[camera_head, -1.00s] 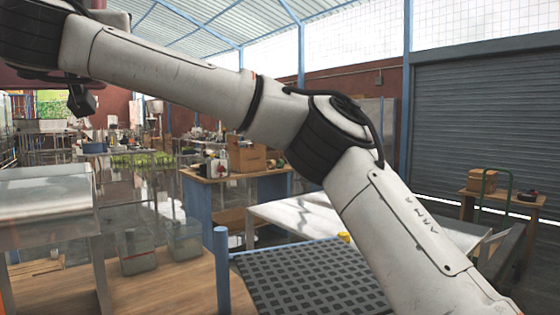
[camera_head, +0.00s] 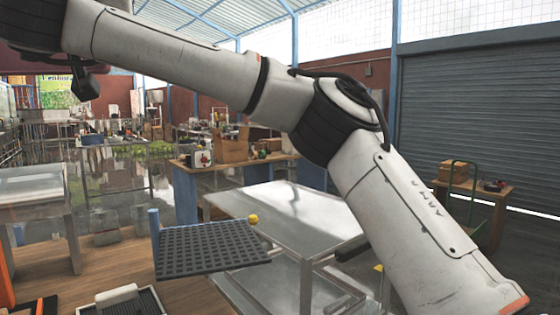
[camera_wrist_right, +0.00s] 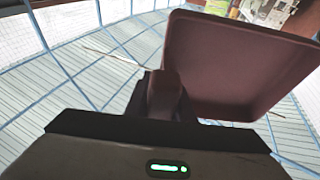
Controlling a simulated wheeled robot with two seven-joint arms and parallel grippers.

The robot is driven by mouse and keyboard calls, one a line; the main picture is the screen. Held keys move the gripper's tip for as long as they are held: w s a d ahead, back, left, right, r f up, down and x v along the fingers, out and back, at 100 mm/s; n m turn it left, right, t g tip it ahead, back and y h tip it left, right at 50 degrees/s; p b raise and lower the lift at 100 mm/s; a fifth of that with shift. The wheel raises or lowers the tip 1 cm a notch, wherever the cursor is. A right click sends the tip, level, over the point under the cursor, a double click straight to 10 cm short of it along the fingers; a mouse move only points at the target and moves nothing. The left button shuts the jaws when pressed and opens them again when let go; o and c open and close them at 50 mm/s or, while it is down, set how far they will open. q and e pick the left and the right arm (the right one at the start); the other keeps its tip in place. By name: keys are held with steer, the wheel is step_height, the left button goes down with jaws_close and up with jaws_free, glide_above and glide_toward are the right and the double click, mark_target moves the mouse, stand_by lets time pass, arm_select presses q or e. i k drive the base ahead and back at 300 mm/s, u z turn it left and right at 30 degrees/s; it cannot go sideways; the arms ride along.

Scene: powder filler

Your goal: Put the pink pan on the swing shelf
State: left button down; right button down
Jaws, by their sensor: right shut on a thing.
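The pink pan (camera_wrist_right: 238,68) shows dull brownish pink in the right wrist view, a square shallow dish tilted against the roof. My right gripper (camera_wrist_right: 166,98) is shut on its stubby handle, and the fingertips are mostly hidden. In the head view my right arm crosses from the lower right to the upper left, and its gripper is not clearly seen there. The swing shelf (camera_head: 205,246) looks to be the dark perforated plate beside a blue post, with a yellow knob at its far corner. Nothing lies on it. My left gripper is not in view.
A shiny metal table (camera_head: 285,212) stands just behind the shelf. A wooden floor or bench top (camera_head: 110,262) lies at the left, with a small dark tray (camera_head: 148,300) holding a white object at the bottom. A metal stand (camera_head: 35,190) is at far left.

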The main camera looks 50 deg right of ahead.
mark_target(210, 243)
steer(key=u, duration=0.45)
steer(key=k, duration=0.2)
steer(key=u, duration=2.25)
steer(key=k, duration=2.95)
steer(key=z, duration=2.5)
steer(key=i, duration=1)
steer(key=u, duration=0.05)
